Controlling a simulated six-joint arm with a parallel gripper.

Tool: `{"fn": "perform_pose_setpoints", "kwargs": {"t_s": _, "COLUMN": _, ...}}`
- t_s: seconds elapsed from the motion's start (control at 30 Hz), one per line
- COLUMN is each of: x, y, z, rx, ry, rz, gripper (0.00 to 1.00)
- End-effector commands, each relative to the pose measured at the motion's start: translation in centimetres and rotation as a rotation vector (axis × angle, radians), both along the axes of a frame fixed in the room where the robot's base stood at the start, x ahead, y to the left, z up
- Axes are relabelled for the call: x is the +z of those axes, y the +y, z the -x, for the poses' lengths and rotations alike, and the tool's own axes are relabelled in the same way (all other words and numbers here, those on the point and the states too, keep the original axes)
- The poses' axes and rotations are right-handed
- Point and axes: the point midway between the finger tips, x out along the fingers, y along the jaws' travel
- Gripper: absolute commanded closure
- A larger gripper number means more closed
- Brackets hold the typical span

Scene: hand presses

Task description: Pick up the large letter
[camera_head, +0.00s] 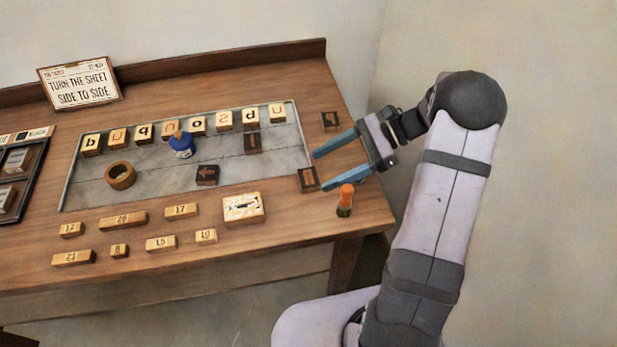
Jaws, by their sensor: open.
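A row of several pale wooden letter blocks stands along the back of the grey metal tray (150,175). They include a "b" block (92,145), a "q" block (145,132), an "o" block (197,124), an "s" block (224,120) and a "u" block (277,113). One block is partly hidden by a blue bottle (181,146). Dark blocks lie apart: one with a letter-like mark (330,120), one by the tray's right edge (308,180). I cannot tell which is the large letter. My gripper (319,170) is open and empty at the table's right side, its blue fingers pointing left.
A wooden ring (120,176) and a dark arrow block (207,175) are in the tray. Number blocks (124,220) and a pale pictured block (243,208) lie in front. An orange-topped stick (346,200) stands near the right edge. A sign (79,83) stands at back left.

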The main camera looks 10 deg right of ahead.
Motion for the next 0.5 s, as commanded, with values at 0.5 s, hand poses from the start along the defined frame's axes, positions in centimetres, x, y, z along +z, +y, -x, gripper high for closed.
{"fn": "perform_pose_setpoints", "kwargs": {"t_s": 0.5, "x": -2.1, "y": 3.3, "z": 0.0, "rx": 0.001, "ry": 0.0, "rz": 0.001, "gripper": 0.31}}
